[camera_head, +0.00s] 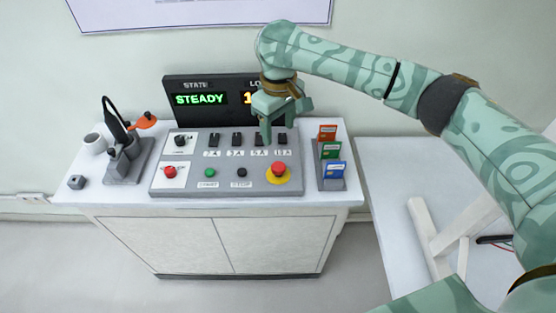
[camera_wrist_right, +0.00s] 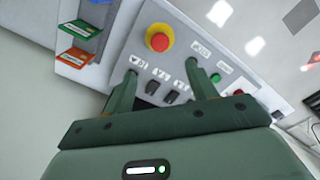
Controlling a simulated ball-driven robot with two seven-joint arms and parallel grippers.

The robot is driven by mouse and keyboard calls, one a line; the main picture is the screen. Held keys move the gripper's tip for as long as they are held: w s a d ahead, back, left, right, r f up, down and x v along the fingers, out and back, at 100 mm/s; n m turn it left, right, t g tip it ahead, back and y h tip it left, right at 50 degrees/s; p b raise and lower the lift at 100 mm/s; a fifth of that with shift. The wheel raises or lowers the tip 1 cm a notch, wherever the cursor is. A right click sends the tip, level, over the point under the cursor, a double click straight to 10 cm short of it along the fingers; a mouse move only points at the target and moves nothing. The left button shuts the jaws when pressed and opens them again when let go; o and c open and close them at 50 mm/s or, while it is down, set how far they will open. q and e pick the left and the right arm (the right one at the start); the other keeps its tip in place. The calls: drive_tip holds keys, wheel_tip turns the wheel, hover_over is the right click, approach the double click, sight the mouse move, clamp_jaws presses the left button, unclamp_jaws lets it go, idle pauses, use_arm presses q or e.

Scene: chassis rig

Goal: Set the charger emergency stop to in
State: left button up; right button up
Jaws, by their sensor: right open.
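The charger emergency stop (camera_head: 279,170) is a red mushroom button on a yellow round base at the lower right of the grey sloped control panel (camera_head: 206,189). In the right wrist view the stop (camera_wrist_right: 158,41) lies beyond the fingertips, uncovered. I cannot tell whether its head is in or out. My right gripper (camera_head: 280,124) hangs over the panel's upper right, near the row of black switches (camera_head: 236,139). In the wrist view its two fingers (camera_wrist_right: 164,74) are apart with nothing between them. It is apart from the stop. My left gripper is not in view.
A display reading STEADY (camera_head: 200,99) stands behind the panel, partly hidden by my right arm. A card rack (camera_head: 331,183) is just right of the panel. A lamp-like stand (camera_head: 128,160) is at the left. A smaller red knob (camera_head: 170,171) and green button (camera_head: 210,173) are also on the panel.

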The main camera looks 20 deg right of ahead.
sight(278, 165)
wheel_tip(278, 165, down, 13)
drive_tip(key=b, duration=0.5)
drive_tip(key=shift+w+b, duration=0.15)
drive_tip(key=shift+b, duration=0.2)
